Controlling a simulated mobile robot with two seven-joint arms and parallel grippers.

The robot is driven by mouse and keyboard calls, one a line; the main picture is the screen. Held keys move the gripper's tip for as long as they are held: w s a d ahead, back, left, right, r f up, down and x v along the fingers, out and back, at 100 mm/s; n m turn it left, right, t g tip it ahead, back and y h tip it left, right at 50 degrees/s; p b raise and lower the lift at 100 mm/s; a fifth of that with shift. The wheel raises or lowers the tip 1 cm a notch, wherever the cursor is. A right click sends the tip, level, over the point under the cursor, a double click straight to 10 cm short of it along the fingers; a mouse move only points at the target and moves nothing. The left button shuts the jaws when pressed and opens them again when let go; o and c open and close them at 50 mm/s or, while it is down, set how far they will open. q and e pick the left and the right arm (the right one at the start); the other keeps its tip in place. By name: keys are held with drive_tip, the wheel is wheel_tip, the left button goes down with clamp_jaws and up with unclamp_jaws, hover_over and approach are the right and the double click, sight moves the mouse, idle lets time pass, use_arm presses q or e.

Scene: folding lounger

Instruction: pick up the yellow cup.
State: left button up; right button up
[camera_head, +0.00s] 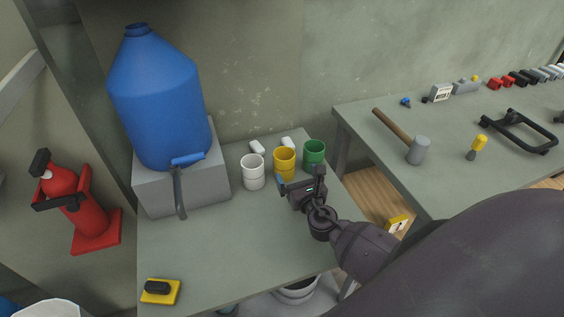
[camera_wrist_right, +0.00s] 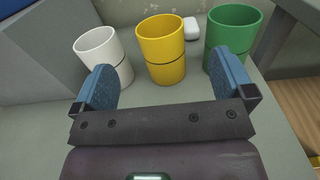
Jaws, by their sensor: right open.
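The yellow cup (camera_head: 284,162) stands upright on the grey-green table, between a white cup (camera_head: 252,172) and a green cup (camera_head: 314,155). In the right wrist view the yellow cup (camera_wrist_right: 162,50) is ahead of my right gripper (camera_wrist_right: 168,85), centred between its two blue fingers. The gripper is open and empty, and the cup looks to be just beyond the fingertips. In the head view my right gripper (camera_head: 300,184) is at the near side of the cups and covers the yellow cup's lower part. My left gripper is not in view.
The white cup (camera_wrist_right: 104,52) and green cup (camera_wrist_right: 232,36) stand close on either side. Small white objects (camera_head: 257,147) lie behind the cups near the wall. A blue water jug (camera_head: 160,100) sits on a grey block at the left. The table's front middle (camera_head: 220,245) is clear.

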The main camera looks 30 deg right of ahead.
sight(288, 161)
drive_tip(key=shift+f+b+x, duration=0.15)
drive_tip(key=shift+x, duration=2.15)
drive_tip(key=shift+f+b+x, duration=0.1)
drive_tip(key=shift+b+x, duration=0.05)
drive_tip(key=shift+x, duration=2.1)
drive_tip(key=shift+c, duration=0.5)
drive_tip(key=c, duration=0.9)
drive_tip(key=shift+r, duration=0.15)
